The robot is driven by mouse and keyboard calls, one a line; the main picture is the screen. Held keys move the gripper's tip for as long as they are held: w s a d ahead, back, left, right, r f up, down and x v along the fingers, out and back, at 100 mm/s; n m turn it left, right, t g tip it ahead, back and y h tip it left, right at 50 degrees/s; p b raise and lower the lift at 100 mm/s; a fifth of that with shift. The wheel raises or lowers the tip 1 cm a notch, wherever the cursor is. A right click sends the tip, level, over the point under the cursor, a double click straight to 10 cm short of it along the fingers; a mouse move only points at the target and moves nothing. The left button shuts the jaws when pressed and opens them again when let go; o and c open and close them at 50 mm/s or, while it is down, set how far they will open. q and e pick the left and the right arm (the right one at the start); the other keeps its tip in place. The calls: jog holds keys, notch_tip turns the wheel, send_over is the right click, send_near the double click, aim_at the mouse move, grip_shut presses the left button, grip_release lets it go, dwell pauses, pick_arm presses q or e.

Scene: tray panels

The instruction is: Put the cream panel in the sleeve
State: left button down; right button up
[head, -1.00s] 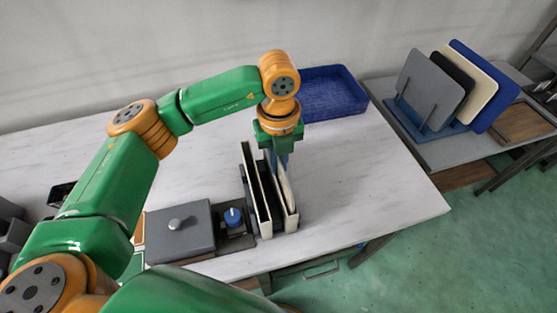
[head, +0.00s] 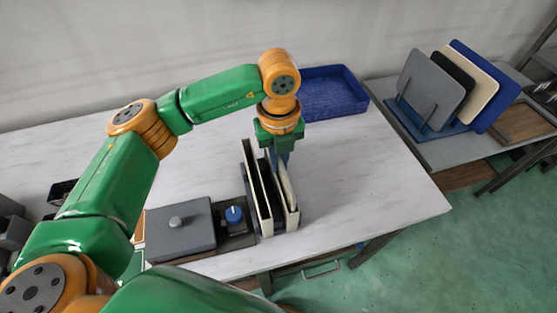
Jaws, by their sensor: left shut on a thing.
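My left gripper (head: 279,152) points down over the upright pieces on the table and is shut on the top edge of a cream panel (head: 288,195). The panel stands nearly upright, seen almost edge-on. A second upright cream piece (head: 259,195) stands just left of it, with a dark gap (head: 272,195) between them. These narrow upright pieces seem to form the sleeve. I cannot tell from this angle how deep the held panel sits, and the gripper hides part of its top. My right gripper is not in view.
A dark grey box with a knob (head: 180,226) and a blue dial (head: 234,215) stand left of the upright pieces. A blue bin (head: 333,100) is behind. A rack (head: 430,130) at right holds grey, black, cream and blue panels. The table's right part is clear.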

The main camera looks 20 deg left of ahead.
pick_arm(q)
jog(key=shift+s+f+b, duration=0.3)
jog(key=shift+s+f, duration=0.25)
jog(key=shift+f, duration=0.25)
jog(key=c, duration=0.9)
grip_release()
jog(key=shift+r, duration=0.1)
jog(key=r, duration=0.5)
jog(key=r+b, duration=0.1)
jog(key=r, duration=0.1)
jog(key=shift+w+d+r, duration=0.1)
jog(key=shift+w+r, duration=0.2)
jog(key=shift+s+r, duration=0.25)
jog(key=shift+r, duration=0.15)
jog(key=shift+w, duration=0.25)
